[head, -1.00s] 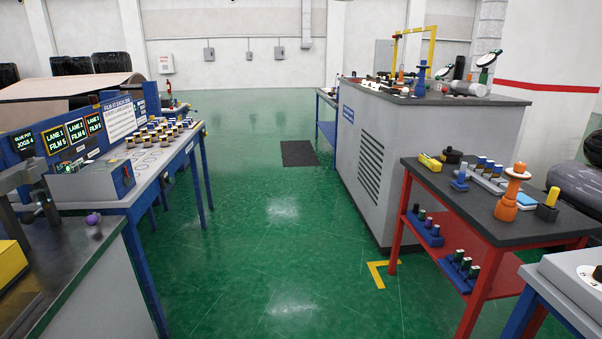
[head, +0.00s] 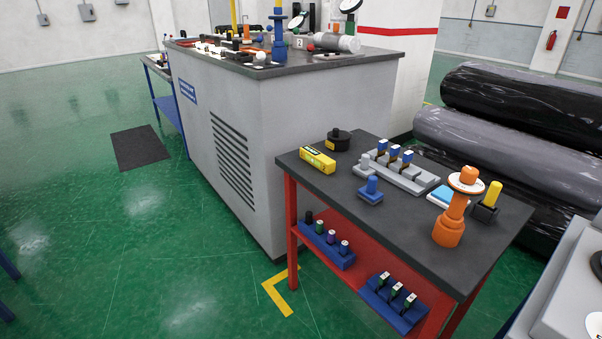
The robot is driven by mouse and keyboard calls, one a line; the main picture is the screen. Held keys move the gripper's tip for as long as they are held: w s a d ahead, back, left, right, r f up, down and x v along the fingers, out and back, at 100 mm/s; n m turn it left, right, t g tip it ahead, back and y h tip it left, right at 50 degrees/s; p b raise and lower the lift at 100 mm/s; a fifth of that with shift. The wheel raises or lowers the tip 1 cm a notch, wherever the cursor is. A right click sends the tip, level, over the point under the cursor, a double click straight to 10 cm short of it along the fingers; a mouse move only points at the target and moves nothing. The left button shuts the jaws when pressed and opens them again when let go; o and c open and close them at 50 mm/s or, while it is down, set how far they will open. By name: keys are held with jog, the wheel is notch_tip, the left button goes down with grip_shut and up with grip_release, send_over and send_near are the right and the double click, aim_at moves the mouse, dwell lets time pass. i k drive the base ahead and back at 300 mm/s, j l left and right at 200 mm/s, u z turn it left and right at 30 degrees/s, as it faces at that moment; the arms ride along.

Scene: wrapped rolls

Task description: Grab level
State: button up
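My gripper is not in view.
The table also holds a grey rack (head: 402,177), an orange stand (head: 453,215) and a yellow-handled piece (head: 488,203). A large grey cabinet (head: 232,140) stands behind left. Wrapped rolls (head: 520,105) lie behind right.

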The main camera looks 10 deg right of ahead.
aim_at(326, 164)
jog(key=i+j+z, duration=0.25)
jog(key=i+u, duration=0.4)
jog(key=i, duration=0.6)
